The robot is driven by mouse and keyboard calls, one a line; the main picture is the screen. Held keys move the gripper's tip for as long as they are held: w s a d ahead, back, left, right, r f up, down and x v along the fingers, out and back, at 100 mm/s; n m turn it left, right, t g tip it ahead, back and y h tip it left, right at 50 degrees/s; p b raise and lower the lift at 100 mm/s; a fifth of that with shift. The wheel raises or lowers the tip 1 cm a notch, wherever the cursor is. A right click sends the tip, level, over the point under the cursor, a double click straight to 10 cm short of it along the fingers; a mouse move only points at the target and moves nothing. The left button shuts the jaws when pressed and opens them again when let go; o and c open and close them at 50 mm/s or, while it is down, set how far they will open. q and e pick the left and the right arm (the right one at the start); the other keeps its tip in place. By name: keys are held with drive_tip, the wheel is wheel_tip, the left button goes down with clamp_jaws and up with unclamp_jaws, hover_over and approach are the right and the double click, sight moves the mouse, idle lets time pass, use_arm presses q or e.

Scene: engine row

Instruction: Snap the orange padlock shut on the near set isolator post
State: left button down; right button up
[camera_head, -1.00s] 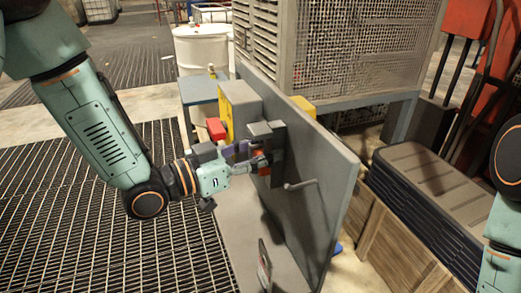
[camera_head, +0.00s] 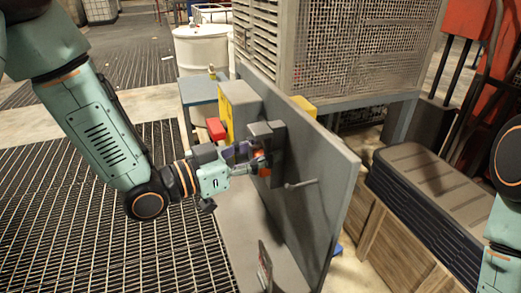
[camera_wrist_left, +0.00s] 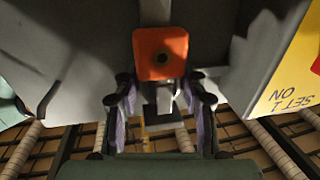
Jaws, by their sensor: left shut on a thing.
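The orange padlock (camera_head: 263,159) shows as a small patch at my left gripper's fingertips, beside a grey isolator box (camera_head: 268,132) on the upright grey panel. In the left wrist view the padlock (camera_wrist_left: 161,54) is an orange square with a dark round hole, just beyond the fingertips. My left gripper (camera_head: 253,158) is shut on the padlock; its two purple-padded fingers also show in the wrist view (camera_wrist_left: 160,92). The shackle and post are too hidden to tell how they sit together. My right gripper is out of view.
A lever handle (camera_head: 300,184) juts from the grey panel (camera_head: 325,205) just right of the gripper. Open floor grating (camera_head: 80,225) lies at left.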

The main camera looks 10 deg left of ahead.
sight(250, 154)
use_arm(q)
drive_tip(key=c, duration=0.7)
unclamp_jaws()
drive_tip(key=shift+v, duration=3.75)
drive_tip(key=shift+r, duration=0.1)
